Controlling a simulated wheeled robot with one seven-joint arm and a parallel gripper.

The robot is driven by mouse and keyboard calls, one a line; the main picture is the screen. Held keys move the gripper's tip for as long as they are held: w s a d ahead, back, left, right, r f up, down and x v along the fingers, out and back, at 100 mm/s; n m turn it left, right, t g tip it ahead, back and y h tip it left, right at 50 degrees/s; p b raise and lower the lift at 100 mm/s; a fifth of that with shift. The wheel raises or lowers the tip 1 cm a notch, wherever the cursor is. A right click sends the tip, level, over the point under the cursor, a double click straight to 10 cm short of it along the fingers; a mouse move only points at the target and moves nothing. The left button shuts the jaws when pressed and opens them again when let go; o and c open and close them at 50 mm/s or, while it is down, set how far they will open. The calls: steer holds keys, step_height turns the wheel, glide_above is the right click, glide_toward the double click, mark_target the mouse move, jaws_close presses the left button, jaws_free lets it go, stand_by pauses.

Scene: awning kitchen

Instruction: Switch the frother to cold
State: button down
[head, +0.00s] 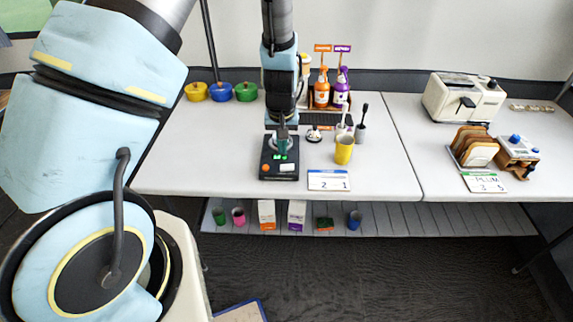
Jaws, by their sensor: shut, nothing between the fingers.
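The frother is likely the flat black unit (286,168) on the table, left of the middle of the head view. It has green lights on top and an orange round part at its left front. A small teal vessel (281,144) stands on its back part. My gripper (283,134) points down from above at the back of the unit and is shut with nothing held. It overlaps the vessel in view; I cannot tell whether it touches. The lettering on the unit is too small to read.
A yellow cup (344,149) and a white card (329,180) are right of the unit. Orange (321,91) and purple (341,91) bottles stand behind. Bowls (221,91) sit back left. A toaster (463,100) is at right. The table left of the unit is clear.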

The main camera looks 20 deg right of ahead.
step_height(320, 180, up, 7)
steer(key=p, duration=0.4)
steer(key=shift+f, duration=0.15)
stand_by(2.4)
stand_by(0.4)
steer(key=w+a+r+n+b, duration=0.1)
steer(key=a+r, duration=0.2)
steer(key=a, duration=0.4)
steer(key=w+a+r+n+b, duration=0.1)
steer(key=w+a+r+b, duration=0.1)
steer(key=a+r, duration=0.35)
steer(key=s+a+r+n+b, duration=0.1)
steer(key=s+a, duration=0.2)
steer(key=a, duration=0.6)
steer(key=s+a+r+b, duration=0.1)
steer(key=s+a, duration=0.3)
steer(key=a, duration=0.4)
steer(key=shift+a+r+n+y, duration=0.3)
steer(key=shift+a+r+n, duration=0.1)
steer(key=shift+r, duration=0.1)
steer(key=shift+d, duration=0.1)
